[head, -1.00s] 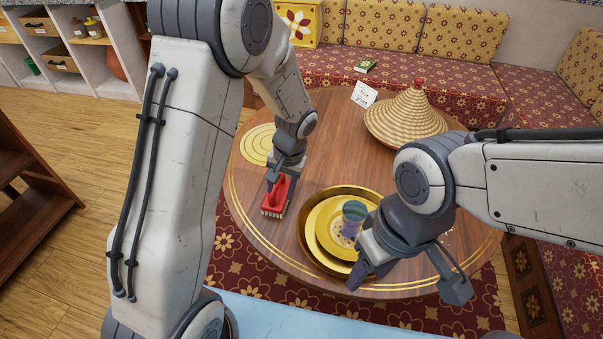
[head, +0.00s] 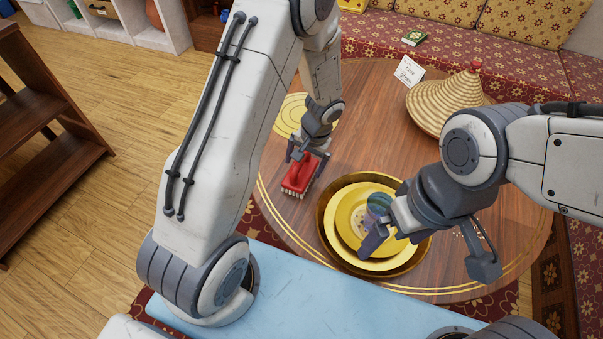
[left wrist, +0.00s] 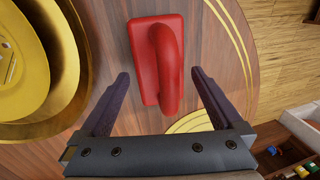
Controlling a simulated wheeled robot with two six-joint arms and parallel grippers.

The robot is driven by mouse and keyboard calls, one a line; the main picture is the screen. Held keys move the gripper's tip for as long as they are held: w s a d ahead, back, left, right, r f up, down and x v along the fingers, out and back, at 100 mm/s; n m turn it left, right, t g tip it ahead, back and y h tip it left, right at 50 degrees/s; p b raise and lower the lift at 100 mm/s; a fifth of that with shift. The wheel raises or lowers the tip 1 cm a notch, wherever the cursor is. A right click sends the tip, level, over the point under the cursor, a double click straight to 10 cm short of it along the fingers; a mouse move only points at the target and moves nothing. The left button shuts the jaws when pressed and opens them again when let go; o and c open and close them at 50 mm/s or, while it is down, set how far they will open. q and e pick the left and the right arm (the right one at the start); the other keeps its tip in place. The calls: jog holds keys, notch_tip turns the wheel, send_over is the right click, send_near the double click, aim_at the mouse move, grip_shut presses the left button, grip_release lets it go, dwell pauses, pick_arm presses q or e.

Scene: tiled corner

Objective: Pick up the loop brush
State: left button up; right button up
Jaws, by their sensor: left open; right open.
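The loop brush (head: 297,178) is red with pale bristles and a looped handle. It lies on the round wooden table, left of the brass tray. In the left wrist view the brush (left wrist: 152,62) lies ahead of and between the lines of the two fingers. My left gripper (head: 308,160) is open over the brush; its fingers (left wrist: 160,78) are apart on either side of the handle, not closed on it. My right gripper (head: 430,252) is open, its jaws wide apart over the right side of the tray, and holds nothing.
A woven cone lid (head: 445,103), a small card (head: 408,71) and a yellow round mat (head: 290,112) are also on the table (head: 365,120).

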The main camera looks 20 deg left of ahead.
pick_arm(q)
jog(key=shift+a+f, duration=0.25)
jog(key=shift+f, duration=0.9)
jog(key=c, duration=1.3)
jog(key=shift+r, duration=0.15)
notch_tip(320, 180, up, 4)
jog(key=shift+r+p, duration=0.25)
jog(key=shift+p, duration=0.1)
jog(key=s+d+r, duration=0.1)
jog(key=d+r, duration=0.1)
jog(key=d, duration=0.1)
jog(key=s+d+r, duration=0.1)
jog(key=d+r, duration=0.1)
jog(key=d, duration=0.2)
jog(key=s+d+r, duration=0.2)
jog(key=d, duration=0.2)
jog(key=shift+r, duration=0.15)
